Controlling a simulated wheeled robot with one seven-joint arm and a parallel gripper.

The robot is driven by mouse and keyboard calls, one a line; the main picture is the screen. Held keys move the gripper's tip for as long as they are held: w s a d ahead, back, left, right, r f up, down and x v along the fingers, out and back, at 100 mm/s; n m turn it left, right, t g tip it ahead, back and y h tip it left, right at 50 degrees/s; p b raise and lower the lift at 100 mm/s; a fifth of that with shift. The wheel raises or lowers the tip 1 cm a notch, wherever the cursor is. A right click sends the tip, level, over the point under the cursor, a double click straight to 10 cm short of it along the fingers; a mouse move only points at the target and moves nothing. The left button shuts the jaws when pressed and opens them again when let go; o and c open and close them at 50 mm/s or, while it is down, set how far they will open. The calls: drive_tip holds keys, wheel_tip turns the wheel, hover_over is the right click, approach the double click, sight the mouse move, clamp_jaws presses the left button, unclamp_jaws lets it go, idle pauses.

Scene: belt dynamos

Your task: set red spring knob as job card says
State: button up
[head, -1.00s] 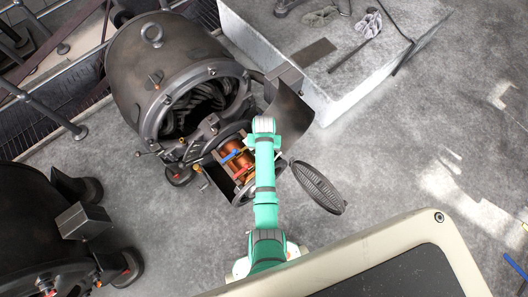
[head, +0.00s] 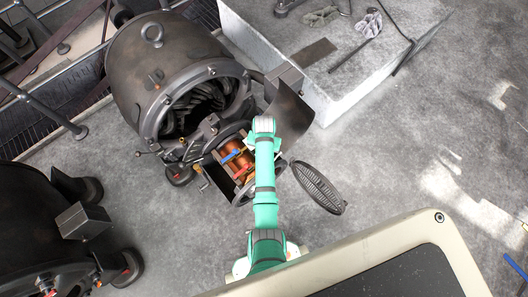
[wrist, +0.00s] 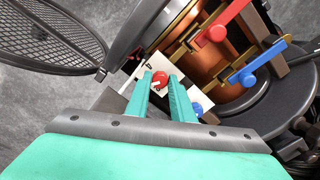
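The red spring knob (wrist: 161,78), round with a small white mark, sits on a white plate (wrist: 190,92) in the wrist view. My gripper (wrist: 161,77) has its two teal fingers on either side of it, and the knob fills the gap at the fingertips. A small blue knob (wrist: 197,110) lies just right of the right finger, partly hidden. In the head view my arm covers the gripper and the red knob; the open dynamo (head: 165,75) stands beyond. No readable job card shows.
A red-handled lever (wrist: 215,32) and a blue-handled lever (wrist: 221,79) cross the copper drum (wrist: 180,45), close to the right of my gripper. A mesh cover (wrist: 50,30) hangs open at left.

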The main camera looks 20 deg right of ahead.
drive_tip(key=o, duration=0.3)
wheel_tip(320, 180, up, 11)
idle(0.5)
drive_tip(key=shift+f, duration=0.1)
idle(0.5)
